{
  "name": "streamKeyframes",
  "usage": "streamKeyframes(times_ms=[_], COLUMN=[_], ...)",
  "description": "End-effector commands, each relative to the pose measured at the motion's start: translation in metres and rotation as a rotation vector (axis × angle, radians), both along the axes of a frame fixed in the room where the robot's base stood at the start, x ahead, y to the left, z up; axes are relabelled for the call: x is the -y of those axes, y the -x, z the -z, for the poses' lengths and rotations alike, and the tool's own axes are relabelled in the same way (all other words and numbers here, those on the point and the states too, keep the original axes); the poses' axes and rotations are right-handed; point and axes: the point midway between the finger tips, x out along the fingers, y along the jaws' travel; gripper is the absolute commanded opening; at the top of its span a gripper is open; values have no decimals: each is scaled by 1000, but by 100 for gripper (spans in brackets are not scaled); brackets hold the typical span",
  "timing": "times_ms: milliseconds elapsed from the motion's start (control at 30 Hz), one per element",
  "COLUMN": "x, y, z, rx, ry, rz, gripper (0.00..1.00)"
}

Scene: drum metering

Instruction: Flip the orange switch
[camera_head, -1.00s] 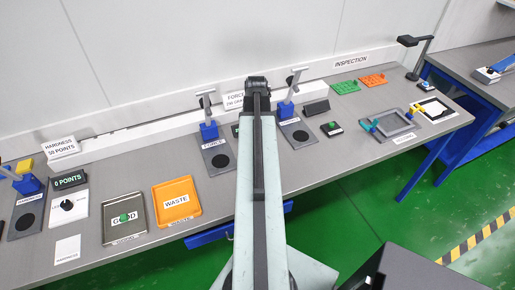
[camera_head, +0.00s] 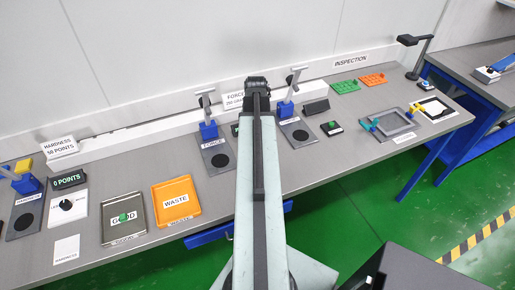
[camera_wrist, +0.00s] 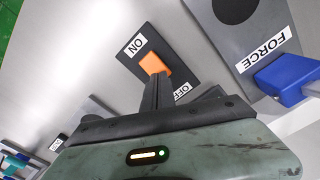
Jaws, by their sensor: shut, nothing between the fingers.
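The orange switch (camera_wrist: 153,63) sits on a dark plate (camera_wrist: 160,40) in the wrist view, with a white ON label (camera_wrist: 135,46) at upper left and an OFF label (camera_wrist: 182,91) at lower right. My gripper (camera_wrist: 157,78) is shut and empty. Its fingertips are at the lower edge of the orange part, on the OFF side. I cannot tell whether they touch it. The fingers cover part of the plate. In the head view my arm hides the switch.
A blue FORCE stand (camera_wrist: 290,78) on a grey base (camera_wrist: 238,20) stands right of the switch in the wrist view. In the head view, an orange WASTE tray (camera_head: 158,208) and a GOOD tray (camera_head: 108,231) lie left of my arm. A grey frame (camera_head: 385,135) lies right.

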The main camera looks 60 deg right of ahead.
Motion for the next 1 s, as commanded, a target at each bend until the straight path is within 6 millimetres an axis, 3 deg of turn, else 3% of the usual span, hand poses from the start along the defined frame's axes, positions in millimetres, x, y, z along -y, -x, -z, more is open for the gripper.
streamKeyframes(times_ms=[1000], x=[-1], y=[-1], z=[13], rx=[0], ry=[0], rz=[-1], gripper=[0])
